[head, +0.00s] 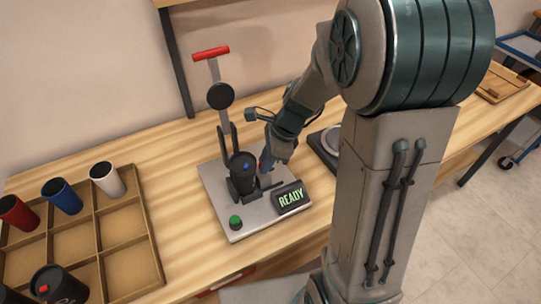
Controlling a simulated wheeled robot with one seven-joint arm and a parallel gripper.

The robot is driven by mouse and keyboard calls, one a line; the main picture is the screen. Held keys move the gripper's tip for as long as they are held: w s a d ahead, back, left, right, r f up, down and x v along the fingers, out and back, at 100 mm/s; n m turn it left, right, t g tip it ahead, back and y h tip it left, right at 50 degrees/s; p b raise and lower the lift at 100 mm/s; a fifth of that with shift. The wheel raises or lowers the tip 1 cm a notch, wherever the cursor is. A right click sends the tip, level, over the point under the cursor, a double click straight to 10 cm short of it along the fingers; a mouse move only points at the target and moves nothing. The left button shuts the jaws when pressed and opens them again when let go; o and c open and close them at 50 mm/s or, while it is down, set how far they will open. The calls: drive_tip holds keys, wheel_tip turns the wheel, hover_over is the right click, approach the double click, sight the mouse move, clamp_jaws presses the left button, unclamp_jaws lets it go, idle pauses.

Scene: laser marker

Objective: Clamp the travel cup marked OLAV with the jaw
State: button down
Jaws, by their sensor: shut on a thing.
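A black travel cup (243,164) with a blue spot on its lid stands upright in the dark holder of the marking machine. Its name is not readable from here. The jaw (241,186) is the dark block low around the cup; I cannot tell whether it presses on the cup. My gripper (265,168) is just right of the cup, low over the machine's plate, pointing down.
The machine's grey base plate (214,189) carries a READY display (290,198), a green button (235,222) and a tall lever with a red bar (211,53). A divided wooden tray (97,236) with several cups is at left. A round-topped device (332,141) stands right.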

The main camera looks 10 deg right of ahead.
drive_tip(key=c, duration=1.2)
unclamp_jaws()
drive_tip(key=shift+d+r, duration=0.1)
drive_tip(key=p+v, duration=0.1)
drive_tip(key=v, duration=1.2)
drive_tip(key=shift+d+r, duration=0.15)
drive_tip(key=shift+r, duration=0.15)
drive_tip(key=shift+s, duration=0.1)
drive_tip(key=s+n+t+h, duration=0.2)
drive_tip(key=s+n+h, duration=0.2)
drive_tip(key=s+n, duration=0.8)
drive_tip(key=n, duration=0.7)
drive_tip(key=shift+s+d+f, duration=0.2)
drive_tip(key=shift+s+f, duration=0.2)
